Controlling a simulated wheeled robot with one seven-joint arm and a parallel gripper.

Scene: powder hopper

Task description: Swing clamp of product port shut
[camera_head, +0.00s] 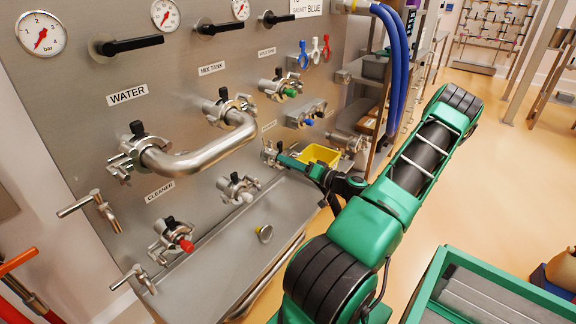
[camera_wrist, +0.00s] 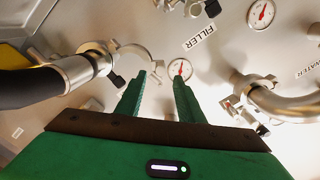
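A metal clamp (camera_wrist: 138,52) stands swung open in the wrist view, its curved half reaching out from a pipe end (camera_wrist: 78,70) with a black hose. A black knob (camera_wrist: 115,80) hangs at the clamp. No readable label names this port as the product port. My gripper (camera_wrist: 158,78) is open and empty, its two green fingers apart. The fingertips are just below the curved half in the picture; I cannot tell whether they touch it. In the head view my gripper (camera_head: 284,159) is close to a small clamp fitting (camera_head: 269,153) on the panel, partly hidden.
A bent steel pipe (camera_head: 205,150) sticks out from the panel (camera_head: 75,125) left of my gripper. A yellow bin (camera_head: 318,154) is close behind my gripper. Blue hoses (camera_head: 396,65) hang at the right. The floor (camera_head: 500,170) on the right is partly clear.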

